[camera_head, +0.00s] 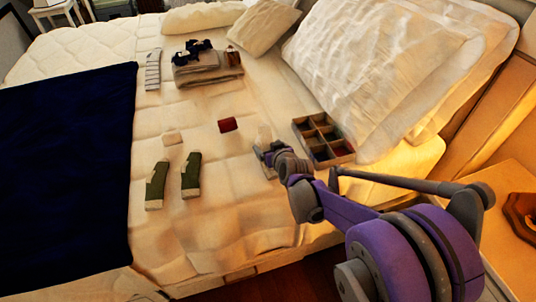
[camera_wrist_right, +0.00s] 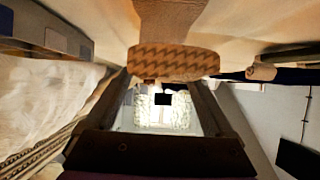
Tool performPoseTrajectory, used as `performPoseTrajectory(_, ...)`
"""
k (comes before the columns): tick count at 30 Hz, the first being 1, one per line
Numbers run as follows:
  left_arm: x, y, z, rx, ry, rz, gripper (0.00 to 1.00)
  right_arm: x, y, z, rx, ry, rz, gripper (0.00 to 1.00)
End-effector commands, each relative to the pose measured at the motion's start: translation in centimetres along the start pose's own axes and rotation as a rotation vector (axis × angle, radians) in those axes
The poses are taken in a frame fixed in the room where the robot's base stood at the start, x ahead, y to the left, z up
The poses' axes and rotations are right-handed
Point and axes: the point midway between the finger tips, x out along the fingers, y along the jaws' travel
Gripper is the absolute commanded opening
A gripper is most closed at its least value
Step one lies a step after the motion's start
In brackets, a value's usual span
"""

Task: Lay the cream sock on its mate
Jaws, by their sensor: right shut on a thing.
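My right gripper (camera_head: 268,152) is over the bed, left of the divided box. It is shut on a pale cream sock (camera_head: 264,132), which shows just beyond the fingers. In the right wrist view the held sock (camera_wrist_right: 175,62) has a tan zigzag pattern and lies across the fingertips. A small pale cream piece (camera_head: 172,137) lies flat on the bed to the left of the gripper, apart from it; it may be the mate, but I cannot tell its pattern. My left gripper is not in view.
Two dark green socks (camera_head: 191,175) and a red folded cloth (camera_head: 228,124) lie on the quilt. The divided box (camera_head: 325,140) is right of the gripper. A folded stack (camera_head: 205,68) and a grey striped piece (camera_head: 153,70) lie farther back. A navy blanket (camera_head: 65,180) covers the left.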

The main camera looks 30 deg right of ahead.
Motion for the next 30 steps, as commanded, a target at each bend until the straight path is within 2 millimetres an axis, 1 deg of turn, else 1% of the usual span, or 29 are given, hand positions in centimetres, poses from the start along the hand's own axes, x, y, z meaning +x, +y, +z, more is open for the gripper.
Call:
performPoseTrajectory(3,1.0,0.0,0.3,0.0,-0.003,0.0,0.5,1.0,0.0,1.8,0.0,-0.001,0.0,0.35)
performPoseTrajectory(6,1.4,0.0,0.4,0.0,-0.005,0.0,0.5,1.5,0.0,2.7,0.0,-0.001,0.0,0.35)
performPoseTrajectory(13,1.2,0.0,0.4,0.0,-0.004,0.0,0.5,1.4,0.0,2.6,0.0,0.0,0.0,0.35)
performPoseTrajectory(17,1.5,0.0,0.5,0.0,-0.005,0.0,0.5,1.6,0.0,3.0,0.0,0.0,0.0,0.35)
performPoseTrajectory(18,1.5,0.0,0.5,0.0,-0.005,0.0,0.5,1.6,0.0,3.0,0.0,0.0,0.0,0.89)
performPoseTrajectory(20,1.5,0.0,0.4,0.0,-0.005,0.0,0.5,1.6,0.0,3.0,0.0,0.0,0.0,1.0)
performPoseTrajectory(26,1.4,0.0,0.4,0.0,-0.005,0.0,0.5,1.6,0.0,2.9,0.0,0.0,0.0,1.0)
performPoseTrajectory(30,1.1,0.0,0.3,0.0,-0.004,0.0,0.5,1.1,0.0,2.4,0.0,0.0,0.0,1.0)
